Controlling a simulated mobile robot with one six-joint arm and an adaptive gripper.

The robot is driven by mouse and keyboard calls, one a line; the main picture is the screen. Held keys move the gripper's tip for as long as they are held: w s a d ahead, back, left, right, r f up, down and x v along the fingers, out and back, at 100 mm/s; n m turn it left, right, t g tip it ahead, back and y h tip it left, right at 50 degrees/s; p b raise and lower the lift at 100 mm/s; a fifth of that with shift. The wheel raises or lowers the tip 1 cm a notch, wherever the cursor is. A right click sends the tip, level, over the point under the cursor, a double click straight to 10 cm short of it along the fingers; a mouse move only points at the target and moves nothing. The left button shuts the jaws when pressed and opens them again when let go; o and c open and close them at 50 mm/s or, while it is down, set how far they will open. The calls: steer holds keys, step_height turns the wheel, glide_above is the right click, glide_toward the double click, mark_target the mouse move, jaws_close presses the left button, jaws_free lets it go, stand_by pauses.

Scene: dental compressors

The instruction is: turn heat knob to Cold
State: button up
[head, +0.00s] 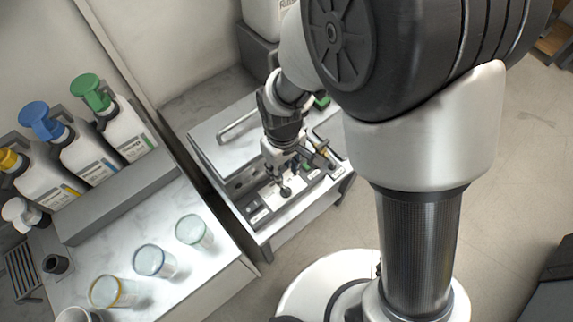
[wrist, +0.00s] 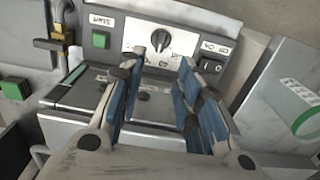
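The heat knob (wrist: 161,40) is black and sits on a white dial plate on the grey control panel in the wrist view. Marks ring it, too blurred to read surely, and I cannot tell which one it points at. In the head view the knob (head: 285,191) is small and dark on its pale plate. My gripper (wrist: 158,68) is open, with blue-padded fingers apart and nothing between them. The fingertips are on the near side of the knob, one to each side in the picture, and appear clear of it. The head view shows my gripper (head: 288,168) above the panel.
A green button (wrist: 101,39) is left of the dial and a black rocker switch (wrist: 210,65) right of it. Another green button (wrist: 15,88) and a brass fitting (wrist: 57,40) are further left. Glass beakers (head: 154,261) and pump bottles (head: 85,152) stand on the left counter.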

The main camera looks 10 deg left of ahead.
mark_target(284, 188)
step_height(284, 188, down, 10)
steer(key=b, duration=0.2)
steer(key=shift+b, duration=0.35)
jaws_close()
